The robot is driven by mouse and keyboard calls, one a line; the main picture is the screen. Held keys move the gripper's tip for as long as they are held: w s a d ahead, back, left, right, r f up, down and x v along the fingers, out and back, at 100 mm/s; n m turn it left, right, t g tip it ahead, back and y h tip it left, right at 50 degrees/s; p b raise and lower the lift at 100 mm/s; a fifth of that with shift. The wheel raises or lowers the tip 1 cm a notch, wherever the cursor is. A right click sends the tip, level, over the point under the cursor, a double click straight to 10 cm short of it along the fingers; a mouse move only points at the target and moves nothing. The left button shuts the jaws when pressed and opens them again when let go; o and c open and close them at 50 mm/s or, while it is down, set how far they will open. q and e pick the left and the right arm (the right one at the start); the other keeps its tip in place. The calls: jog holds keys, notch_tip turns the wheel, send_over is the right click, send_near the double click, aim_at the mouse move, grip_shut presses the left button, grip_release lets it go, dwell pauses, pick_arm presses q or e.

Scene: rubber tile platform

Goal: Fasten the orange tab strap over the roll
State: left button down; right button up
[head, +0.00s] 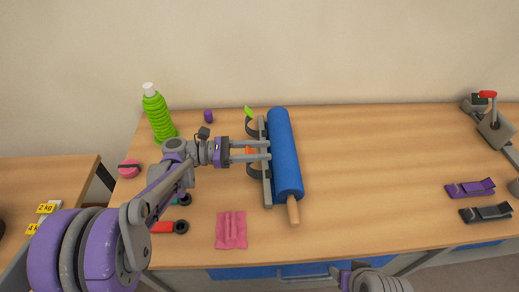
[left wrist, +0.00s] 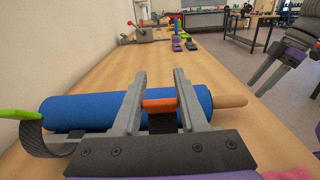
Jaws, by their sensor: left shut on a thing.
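The blue roll (head: 284,155) lies lengthwise on the table against a grey holder (head: 266,185). It also shows in the left wrist view (left wrist: 80,110). My left gripper (head: 268,150) reaches in from the left over the holder to the roll. Its fingers are shut on the orange tab (left wrist: 160,105), with the black strap (left wrist: 164,123) below the tab. The tab's strap is in front of the roll in the left wrist view. A second strap has a green tab (head: 248,110) and stands loose. My right gripper (left wrist: 282,78) is apart from the roll, its fingers spread and empty.
A green bottle (head: 157,115), a purple cap (head: 208,116) and a pink roll of tape (head: 129,169) stand left. A pink cloth (head: 231,230) lies near the front edge. Purple and black clamps (head: 470,188) lie at right.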

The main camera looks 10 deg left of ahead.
pick_arm(q)
jog(key=shift+d, duration=0.1)
jog(key=g+y+p, duration=0.2)
jog(key=y+p, duration=0.5)
jog(key=y, duration=0.2)
send_over(304, 178)
jog(key=a, duration=0.5)
jog(key=shift+s+d+f, duration=0.15)
jog(key=shift+s+f, duration=0.15)
jog(key=shift+s, duration=0.15)
jog(key=d+f+y, duration=0.1)
jog(key=f+y, duration=0.1)
jog(key=d+f+y, duration=0.2)
jog(key=y, duration=0.1)
jog(key=w+d+f+g+y, duration=0.1)
jog(key=d+f+y, duration=0.1)
jog(key=y, duration=0.1)
jog(key=shift+f, duration=0.1)
jog(key=shift+d+f+g+y+b, duration=0.2)
jog(key=shift+f+g+y+b, duration=0.1)
jog(key=shift+f+y, duration=0.7)
jog(key=shift+f, duration=0.8)
